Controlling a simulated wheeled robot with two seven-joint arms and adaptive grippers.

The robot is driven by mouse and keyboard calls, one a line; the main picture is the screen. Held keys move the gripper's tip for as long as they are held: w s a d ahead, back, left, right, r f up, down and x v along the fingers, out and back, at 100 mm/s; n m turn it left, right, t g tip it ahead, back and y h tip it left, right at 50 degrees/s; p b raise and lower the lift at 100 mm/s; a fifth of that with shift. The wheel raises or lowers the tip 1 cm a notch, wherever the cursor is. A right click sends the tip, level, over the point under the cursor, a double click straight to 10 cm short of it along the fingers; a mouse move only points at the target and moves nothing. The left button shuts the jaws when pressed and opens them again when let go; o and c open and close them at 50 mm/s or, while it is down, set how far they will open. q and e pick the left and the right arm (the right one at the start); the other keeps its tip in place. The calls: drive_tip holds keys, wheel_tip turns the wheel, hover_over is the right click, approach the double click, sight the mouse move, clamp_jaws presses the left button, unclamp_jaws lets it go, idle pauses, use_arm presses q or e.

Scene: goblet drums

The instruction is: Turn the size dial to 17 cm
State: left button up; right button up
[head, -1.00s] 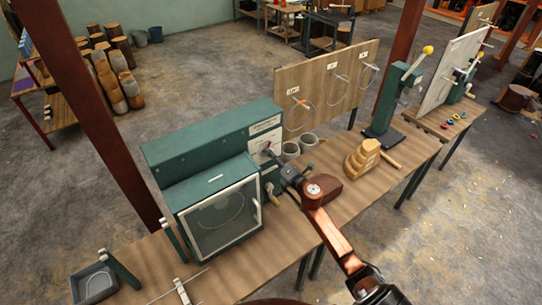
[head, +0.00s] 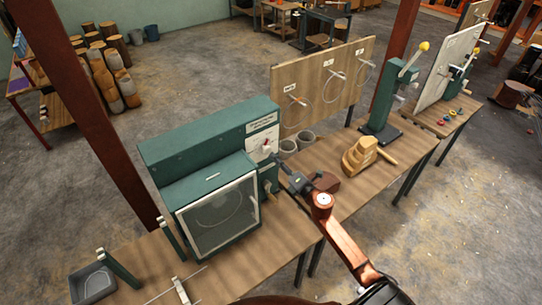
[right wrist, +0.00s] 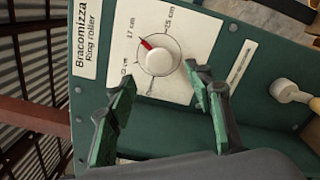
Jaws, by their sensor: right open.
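The green ring roller (head: 205,135) stands on the wooden bench. Its white panel carries the round white size dial (head: 266,149). In the right wrist view the dial (right wrist: 160,58) has a red pointer (right wrist: 146,44) aimed up and left, toward the "17 cm" label (right wrist: 131,28). The other labels lie to either side of it. My right gripper (head: 281,166) is open and empty, just in front of the panel and apart from the dial. Its green fingers (right wrist: 158,82) show below the dial in the wrist view, spread wider than it. My left gripper is out of view.
A pale knob (right wrist: 287,91) sticks out of the roller, right of the panel.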

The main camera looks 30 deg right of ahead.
drive_tip(key=s, duration=0.5)
drive_tip(key=shift+s+d, duration=0.2)
idle(0.3)
